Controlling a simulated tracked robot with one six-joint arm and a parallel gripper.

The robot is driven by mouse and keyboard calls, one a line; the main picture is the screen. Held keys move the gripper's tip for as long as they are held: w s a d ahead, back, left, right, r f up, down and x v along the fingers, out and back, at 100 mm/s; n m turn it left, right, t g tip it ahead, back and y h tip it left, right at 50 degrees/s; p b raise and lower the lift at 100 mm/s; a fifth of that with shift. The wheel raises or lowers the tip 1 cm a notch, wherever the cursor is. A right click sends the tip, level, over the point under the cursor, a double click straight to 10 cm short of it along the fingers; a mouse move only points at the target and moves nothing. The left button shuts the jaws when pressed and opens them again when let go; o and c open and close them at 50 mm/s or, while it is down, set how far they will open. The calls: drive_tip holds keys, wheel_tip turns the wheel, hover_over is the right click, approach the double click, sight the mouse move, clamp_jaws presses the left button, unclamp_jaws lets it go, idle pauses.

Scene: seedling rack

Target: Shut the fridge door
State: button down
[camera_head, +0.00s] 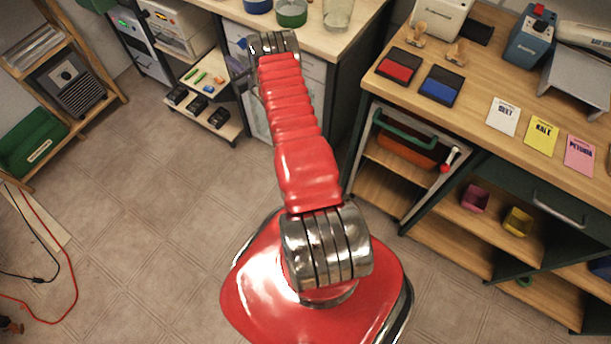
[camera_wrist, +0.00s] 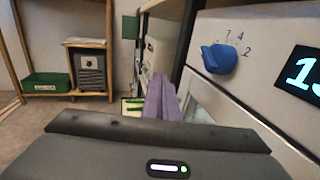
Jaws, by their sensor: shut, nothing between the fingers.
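The fridge seems to be the pale unit under the far counter; its front panel (camera_wrist: 270,38) fills the right of the wrist view, with a blue dial and a lit display. Its door cannot be made out clearly; a pale, glassy surface below the panel may be part of it. My gripper (camera_wrist: 160,88) has two purple fingers pressed together, with nothing between them. They point ahead, just left of the panel. In the head view my gripper (camera_head: 238,72) is small and partly hidden behind my arm, at the left side of that unit.
A low shelf trolley (camera_head: 212,120) with small black items stands left of my gripper. The wooden bench (camera_head: 470,90) with seed packets fills the right. A wooden shelf (camera_wrist: 88,68) and green crate (camera_wrist: 48,82) stand far left. Tiled floor at left is mostly clear; a red cable (camera_head: 72,275) lies there.

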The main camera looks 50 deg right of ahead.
idle(0.3)
drive_tip(key=a, duration=1.4)
drive_tip(key=shift+s, duration=0.45)
drive_tip(key=shift+f, duration=0.15)
